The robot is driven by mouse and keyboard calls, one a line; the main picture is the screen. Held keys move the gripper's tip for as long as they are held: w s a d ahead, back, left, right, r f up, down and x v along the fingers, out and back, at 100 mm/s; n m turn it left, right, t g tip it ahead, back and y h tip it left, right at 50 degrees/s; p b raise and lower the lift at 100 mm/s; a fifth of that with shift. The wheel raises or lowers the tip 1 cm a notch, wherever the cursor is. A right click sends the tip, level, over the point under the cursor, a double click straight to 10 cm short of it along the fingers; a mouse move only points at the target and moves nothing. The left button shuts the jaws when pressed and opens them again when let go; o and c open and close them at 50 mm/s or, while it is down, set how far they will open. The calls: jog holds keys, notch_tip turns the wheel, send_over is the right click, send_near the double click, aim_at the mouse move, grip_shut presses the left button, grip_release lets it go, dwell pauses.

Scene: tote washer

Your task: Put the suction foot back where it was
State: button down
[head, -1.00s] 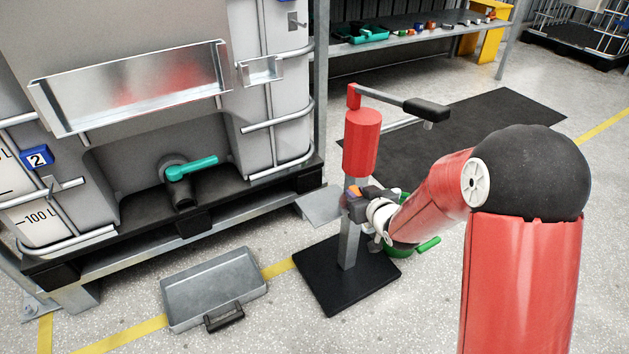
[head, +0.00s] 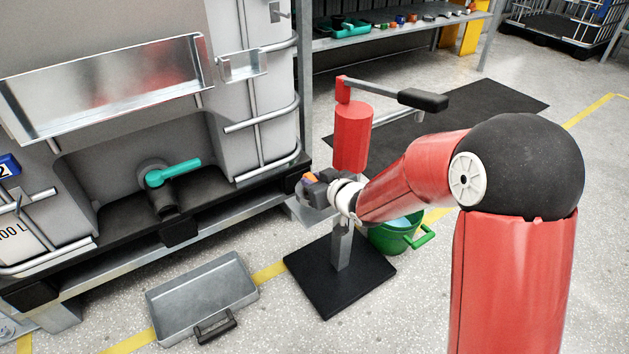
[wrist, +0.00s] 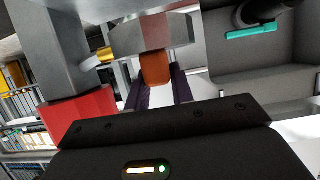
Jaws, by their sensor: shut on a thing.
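An orange-brown piece, which I take to be the suction foot (wrist: 155,68), sits between the dark fingers of my gripper in the wrist view. A small orange bit of it (head: 311,177) also shows at the gripper in the head view. My gripper (head: 306,188) is shut on it and holds it in the air, left of the red hand pump (head: 352,140) and in front of the big tank. Much of the piece is hidden by the fingers. In the wrist view the pump's red body (wrist: 75,108) and grey post are close on the left.
The pump's post stands on a black base plate (head: 335,290). A green bucket (head: 392,238) with liquid is behind it, under my arm. A grey metal tray (head: 200,300) lies on the floor. The tank's valve has a teal handle (head: 172,172). A shelf (head: 400,32) behind holds several small items.

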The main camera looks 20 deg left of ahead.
dwell(0.3)
jog(key=shift+f+b, duration=0.5)
jog(key=shift+b, duration=0.05)
jog(key=shift+f+b, duration=0.65)
jog(key=shift+b, duration=0.05)
dwell(0.4)
jog(key=shift+f+b, duration=0.6)
jog(key=shift+f, duration=0.05)
jog(key=shift+f+b, duration=0.2)
jog(key=shift+b, duration=0.1)
